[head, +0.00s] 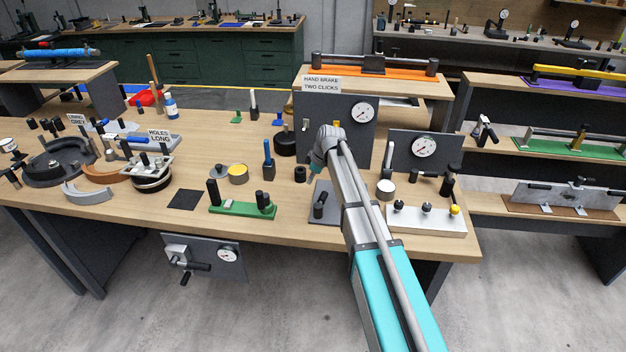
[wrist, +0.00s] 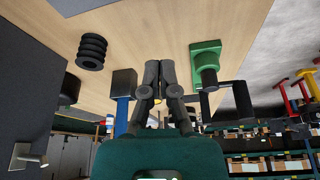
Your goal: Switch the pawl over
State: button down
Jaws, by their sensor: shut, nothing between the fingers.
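The dark panel (head: 345,110) labelled "HAND BRAKE TWO CLICKS" stands upright on the bench in the head view, with a dial gauge (head: 362,112) at its upper right. A small pale lever (head: 305,125) sits on its left part; I cannot tell whether it is the pawl. A dark panel face and a small metal lever (wrist: 28,155) show at the left of the wrist view. My gripper (wrist: 160,68) is shut and empty, its fingertips together and apart from anything.
A black ribbed piece (wrist: 91,52), a blue-handled tool (wrist: 122,105) and a green stand (wrist: 207,57) are around my gripper in the wrist view. A second gauge panel (head: 425,150) and a white block with knobs (head: 425,220) stand to the right.

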aim_at(321, 205)
jog(key=shift+b+x, duration=2.15)
jog(key=shift+x, duration=0.45)
jog(key=shift+s+d+f, duration=0.1)
jog(key=shift+d, duration=0.15)
jog(key=shift+s+d+f+b, duration=0.15)
jog(key=shift+s+d, duration=0.2)
jog(key=shift+d, duration=0.45)
jog(key=shift+s+d+f+b, duration=0.15)
jog(key=shift+s+d, duration=0.15)
jog(key=shift+d, duration=0.55)
jog(key=shift+r, duration=0.1)
